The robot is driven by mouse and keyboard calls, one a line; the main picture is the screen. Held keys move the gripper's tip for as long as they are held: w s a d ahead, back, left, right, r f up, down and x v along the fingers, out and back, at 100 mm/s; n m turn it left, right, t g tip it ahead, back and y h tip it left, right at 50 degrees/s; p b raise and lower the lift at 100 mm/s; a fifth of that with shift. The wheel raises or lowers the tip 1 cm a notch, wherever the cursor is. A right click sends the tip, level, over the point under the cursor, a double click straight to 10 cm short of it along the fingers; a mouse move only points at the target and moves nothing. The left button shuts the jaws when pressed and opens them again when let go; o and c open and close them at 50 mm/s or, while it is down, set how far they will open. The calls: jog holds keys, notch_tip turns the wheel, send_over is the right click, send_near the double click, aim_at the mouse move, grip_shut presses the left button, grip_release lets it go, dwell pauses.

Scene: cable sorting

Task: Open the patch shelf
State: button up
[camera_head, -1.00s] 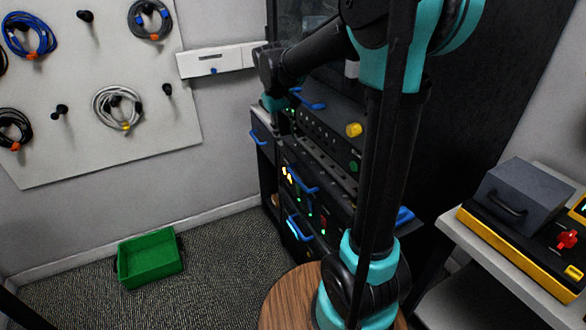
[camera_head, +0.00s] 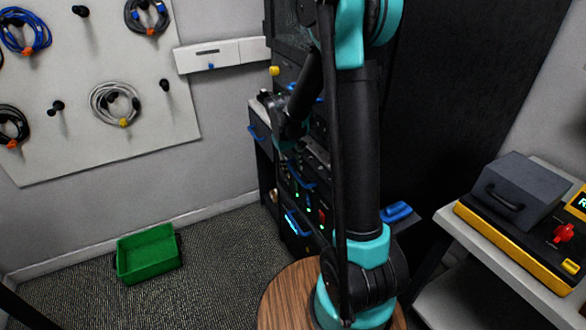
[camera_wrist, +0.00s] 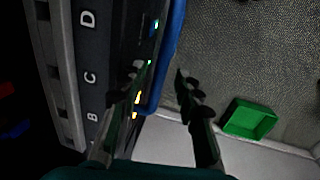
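The dark equipment rack stands behind my arm in the head view, with blue-handled units (camera_head: 303,180) and lit green indicators on its front. In the wrist view, my gripper (camera_wrist: 158,72) is open, its two dark fingers apart. A blue handle (camera_wrist: 172,45) runs between the fingers in the picture, along a dark panel (camera_wrist: 88,50) lettered B, C and D. One finger overlaps the panel and the other shows against the floor. I cannot tell whether either finger touches the handle. In the head view my arm hides much of the rack, and my fingertips are not clear.
A green bin (camera_head: 148,254) sits on the carpet at left; it also shows in the wrist view (camera_wrist: 250,118). A pegboard (camera_head: 80,150) holds coiled cables. A table (camera_head: 455,222) at right carries a grey box and a yellow-edged device. Carpet around the bin is clear.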

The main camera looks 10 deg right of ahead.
jog(key=shift+f, duration=0.4)
grip_shut()
